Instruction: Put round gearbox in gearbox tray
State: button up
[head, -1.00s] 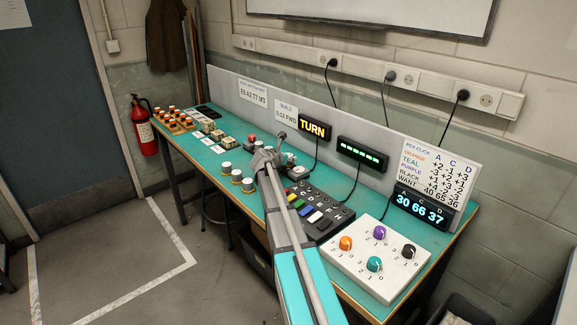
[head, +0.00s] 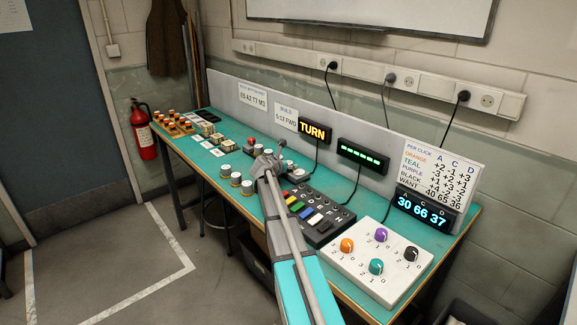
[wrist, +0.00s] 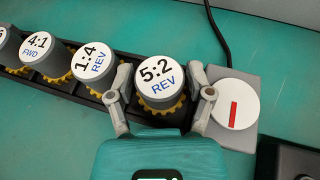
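A round gearbox (wrist: 158,80) with a white top marked 5:2 REV and a yellow gear at its base is between my fingers in the wrist view. My gripper (wrist: 160,75) has one finger on each side of it, with narrow gaps showing, so it looks open. The gearbox is at the right end of a black holder (wrist: 62,82); I cannot tell whether this holder is the gearbox tray. Other round gearboxes marked 1:4 REV (wrist: 93,58) and 4:1 FWD (wrist: 38,44) stand in it. In the head view my gripper (head: 262,162) is low over the bench, and my arm hides what is under it.
A grey block with a white disc and red mark (wrist: 234,104) stands close beside my right finger. The keypad (head: 318,212) and white knob panel (head: 368,264) are to the right. Upright gearboxes (head: 236,179) stand near the front edge. A grey board (head: 228,92) closes the bench's back.

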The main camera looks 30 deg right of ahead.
jog(key=shift+r, duration=0.2)
jog(key=p+v, duration=0.5)
jog(key=v, duration=0.7)
jog(key=shift+f, duration=0.15)
jog(key=shift+s, duration=0.1)
dwell(1.9)
